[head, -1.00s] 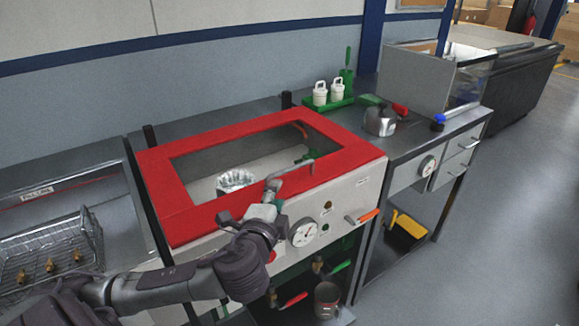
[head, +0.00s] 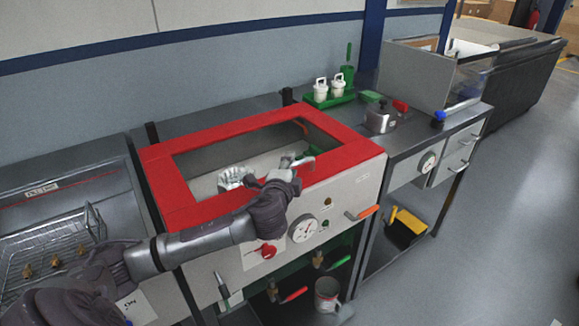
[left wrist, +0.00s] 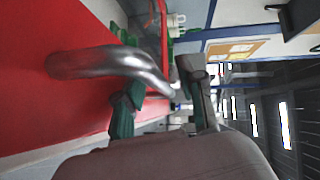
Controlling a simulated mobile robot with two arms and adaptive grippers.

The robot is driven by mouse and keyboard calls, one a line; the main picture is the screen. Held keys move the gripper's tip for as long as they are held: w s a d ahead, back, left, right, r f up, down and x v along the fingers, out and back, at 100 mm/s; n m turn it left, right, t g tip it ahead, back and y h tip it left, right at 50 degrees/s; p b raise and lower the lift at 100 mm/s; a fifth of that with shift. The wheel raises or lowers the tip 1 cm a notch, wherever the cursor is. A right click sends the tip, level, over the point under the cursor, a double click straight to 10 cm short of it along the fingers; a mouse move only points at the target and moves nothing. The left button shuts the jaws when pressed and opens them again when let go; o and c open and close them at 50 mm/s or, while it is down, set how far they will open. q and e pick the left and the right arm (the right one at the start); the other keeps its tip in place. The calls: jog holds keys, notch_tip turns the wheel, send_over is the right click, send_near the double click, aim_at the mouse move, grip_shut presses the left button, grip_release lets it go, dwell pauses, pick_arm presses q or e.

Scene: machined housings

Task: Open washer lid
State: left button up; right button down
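The washer's red lid (head: 345,150) lies flat on its light grey body (head: 365,185); it is a frame around a window. A bent metal handle (head: 300,163) is at its front. In the left wrist view the handle (left wrist: 110,65) comes off the red lid (left wrist: 40,110) and reaches between my finger tips. My left gripper (head: 290,172) is over the lid's front edge, partly hiding the handle. In the left wrist view its fingers (left wrist: 158,100) stand apart, with green pads; a firm hold does not show. My right gripper is out of view.
A machined housing (head: 234,177) shows through the window. A gauge (head: 303,228), a red knob (head: 266,251) and an orange-handled lever (head: 361,213) are on the front. A wire basket (head: 45,255) stands left; a bench (head: 405,140) with small items adjoins right. Open floor lies right.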

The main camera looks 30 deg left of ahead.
pick_arm(q)
jog(key=shift+c, duration=0.4)
grip_shut()
